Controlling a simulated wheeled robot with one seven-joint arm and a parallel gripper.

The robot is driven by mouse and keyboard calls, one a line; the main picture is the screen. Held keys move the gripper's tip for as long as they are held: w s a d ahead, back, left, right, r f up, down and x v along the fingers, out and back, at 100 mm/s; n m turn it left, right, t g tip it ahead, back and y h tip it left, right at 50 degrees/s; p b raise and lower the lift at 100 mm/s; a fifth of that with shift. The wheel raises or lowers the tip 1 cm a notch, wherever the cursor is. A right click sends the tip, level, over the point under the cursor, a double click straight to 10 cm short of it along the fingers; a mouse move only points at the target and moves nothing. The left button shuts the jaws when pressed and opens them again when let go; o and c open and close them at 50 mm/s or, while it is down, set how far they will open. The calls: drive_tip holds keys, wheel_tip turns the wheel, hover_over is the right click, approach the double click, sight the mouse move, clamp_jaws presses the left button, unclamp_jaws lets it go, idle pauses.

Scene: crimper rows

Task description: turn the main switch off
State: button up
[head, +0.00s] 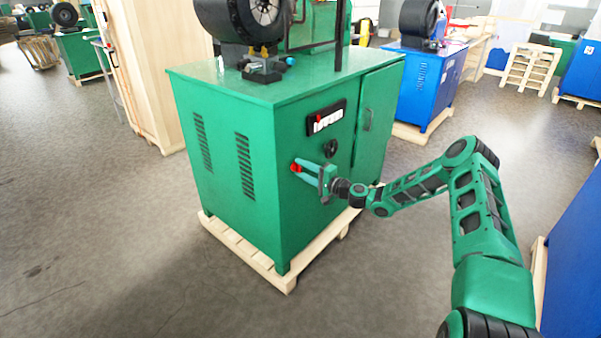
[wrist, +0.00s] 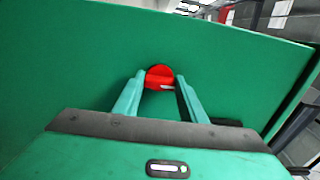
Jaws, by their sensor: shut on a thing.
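The main switch (head: 296,167) is a red rotary knob on the front of the green cabinet (head: 222,205), below and left of the black panel. In the wrist view the red knob (wrist: 159,74) sits between my two fingertips, with a small white mark on its lower right. My gripper (head: 300,168) reaches in from the right and is shut on the knob; it also shows in the wrist view (wrist: 158,82). The knob's sides and lower part are partly hidden by the fingers.
A black control panel (head: 326,117) and a black knob (head: 330,147) are just above my gripper. The cabinet stands on a wooden pallet (head: 246,257). A blue machine (head: 424,85) stands behind at the right. The floor at the left is clear.

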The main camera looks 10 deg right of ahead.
drive_tip(key=shift+s+a+f, duration=0.2)
drive_tip(key=shift+f, duration=0.15)
drive_tip(key=o, duration=1)
drive_tip(key=shift+c, duration=0.2)
drive_tip(key=shift+o, duration=0.5)
drive_tip(key=shift+w+d+r, duration=0.1)
drive_tip(key=shift+r, duration=0.05)
drive_tip(key=v, duration=1)
drive_tip(key=shift+s+d, duration=0.25)
